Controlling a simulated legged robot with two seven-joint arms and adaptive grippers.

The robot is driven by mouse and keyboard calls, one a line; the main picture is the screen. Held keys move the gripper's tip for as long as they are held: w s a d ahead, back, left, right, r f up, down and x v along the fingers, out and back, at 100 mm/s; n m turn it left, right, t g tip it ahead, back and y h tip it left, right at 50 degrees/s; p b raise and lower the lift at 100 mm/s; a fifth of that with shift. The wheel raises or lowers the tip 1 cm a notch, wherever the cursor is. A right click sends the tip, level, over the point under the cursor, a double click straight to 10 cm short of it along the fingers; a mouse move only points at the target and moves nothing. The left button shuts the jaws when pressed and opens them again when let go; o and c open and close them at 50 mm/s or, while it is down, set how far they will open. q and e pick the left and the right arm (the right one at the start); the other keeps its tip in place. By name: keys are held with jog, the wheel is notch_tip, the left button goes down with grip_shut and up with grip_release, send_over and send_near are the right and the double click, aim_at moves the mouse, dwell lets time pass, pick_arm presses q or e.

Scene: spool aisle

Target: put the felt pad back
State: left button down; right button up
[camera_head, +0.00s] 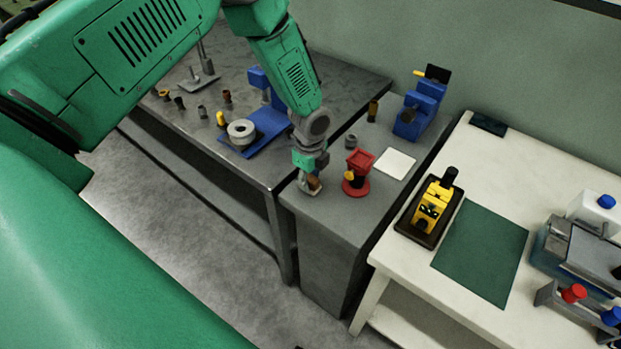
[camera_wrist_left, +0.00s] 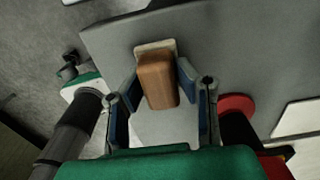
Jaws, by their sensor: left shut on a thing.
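The felt pad (camera_wrist_left: 157,82) looks like a brown wooden block with a pale layer along its far edge. My left gripper (camera_wrist_left: 159,88) is shut on it, with a blue-padded finger on each side in the wrist view. In the head view my left gripper (camera_head: 309,186) points down low over the front of the grey cabinet top, left of the red stand, and the brown of the pad (camera_head: 315,183) shows at its tips. I cannot tell whether the pad touches the surface. My right gripper is not in view.
The red stand (camera_head: 357,175) is close to the gripper's right. Beyond it lie a white square plate (camera_head: 395,164) and a blue device (camera_head: 418,112). A workbench (camera_head: 345,78) with a blue fixture (camera_head: 262,135) is left. A white table (camera_head: 545,165) with a yellow tool (camera_head: 432,206) is right.

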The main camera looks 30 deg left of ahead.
aim_at(310, 177)
pick_arm(q)
jog(key=c, duration=1.2)
grip_release()
jog(key=shift+f, duration=0.1)
jog(key=shift+r, duration=0.3)
notch_tip(310, 177, up, 12)
jog(key=b, duration=0.1)
jog(key=s+d+f+n, duration=0.1)
jog(key=s+f, duration=0.1)
jog(key=s+d+f+n, duration=0.1)
jog(key=s+f, duration=0.1)
jog(key=s+d+f+n+h, duration=0.1)
jog(key=s+f, duration=0.2)
jog(key=shift+d+n, duration=0.4)
jog(key=s+f+n, duration=0.2)
jog(key=s+n, duration=0.3)
jog(key=s, duration=0.2)
jog(key=s+f+n, duration=0.2)
jog(key=s+n, duration=0.2)
jog(key=s, duration=0.4)
jog(key=s+f+n+y, duration=0.1)
jog(key=s+f+n, duration=0.2)
jog(key=s+n, duration=0.2)
jog(key=shift+s+a+n+t, duration=0.2)
jog(key=shift+s+n+t, duration=0.1)
jog(key=shift+s, duration=1.25)
